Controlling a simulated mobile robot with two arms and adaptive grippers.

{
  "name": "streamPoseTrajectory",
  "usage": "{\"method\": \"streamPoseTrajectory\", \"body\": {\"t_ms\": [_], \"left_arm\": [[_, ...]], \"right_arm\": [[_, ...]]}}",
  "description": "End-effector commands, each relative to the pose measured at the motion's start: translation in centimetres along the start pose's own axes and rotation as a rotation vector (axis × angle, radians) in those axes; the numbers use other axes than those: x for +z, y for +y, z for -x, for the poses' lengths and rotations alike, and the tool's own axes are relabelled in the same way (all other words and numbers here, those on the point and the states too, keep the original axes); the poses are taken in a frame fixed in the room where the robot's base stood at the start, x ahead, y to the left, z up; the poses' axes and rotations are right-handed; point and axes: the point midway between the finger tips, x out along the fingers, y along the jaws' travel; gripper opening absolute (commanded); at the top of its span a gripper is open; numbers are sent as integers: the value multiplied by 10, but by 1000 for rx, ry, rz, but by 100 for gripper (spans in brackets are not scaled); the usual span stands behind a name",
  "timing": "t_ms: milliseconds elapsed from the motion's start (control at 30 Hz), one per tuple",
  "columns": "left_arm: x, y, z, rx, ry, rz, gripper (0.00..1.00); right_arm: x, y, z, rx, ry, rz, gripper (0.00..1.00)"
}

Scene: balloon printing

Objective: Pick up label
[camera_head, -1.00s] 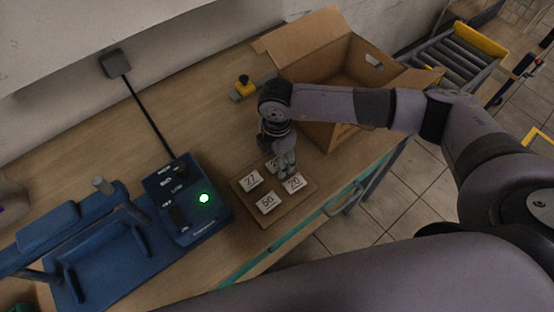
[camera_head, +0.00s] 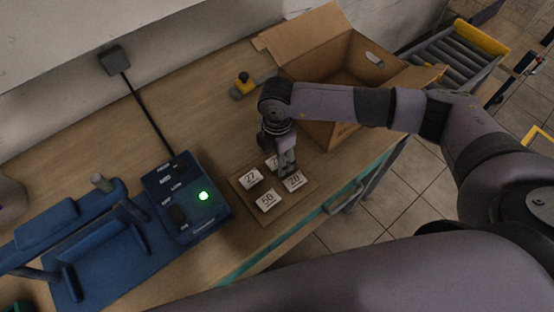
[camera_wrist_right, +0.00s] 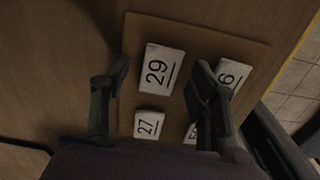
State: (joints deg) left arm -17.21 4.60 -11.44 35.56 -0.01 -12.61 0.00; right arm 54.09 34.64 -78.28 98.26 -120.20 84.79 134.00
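Several small white number labels lie on a thin brown board (camera_head: 243,192). The label 27 (camera_head: 250,179) and the label 50 (camera_head: 267,201) are clear in the head view. A label with a less readable number (camera_head: 294,181) lies to their right, and another (camera_head: 271,162) is partly hidden by my right gripper (camera_head: 287,172). In the right wrist view the label 29 (camera_wrist_right: 162,70) lies between the spread fingertips of the right gripper (camera_wrist_right: 160,72). The fingers are open and I see no grip on it. The label 27 (camera_wrist_right: 149,124) lies below it. The left gripper is out of view.
A blue machine (camera_head: 185,200) with a green light stands left of the board. The table's front edge runs close to the board.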

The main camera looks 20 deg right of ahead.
Motion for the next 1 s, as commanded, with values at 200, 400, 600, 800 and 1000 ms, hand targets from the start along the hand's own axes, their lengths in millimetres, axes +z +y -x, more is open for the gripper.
{"method": "streamPoseTrajectory", "body": {"t_ms": [200,400,600,800,1000], "left_arm": [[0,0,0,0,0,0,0],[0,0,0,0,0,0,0],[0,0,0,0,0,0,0],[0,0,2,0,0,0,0],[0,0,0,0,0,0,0]], "right_arm": [[0,0,0,0,0,0,38],[0,0,0,0,0,0,25],[0,0,0,0,0,0,22],[0,0,3,0,0,0,22],[0,1,17,4,1,0,22]]}}
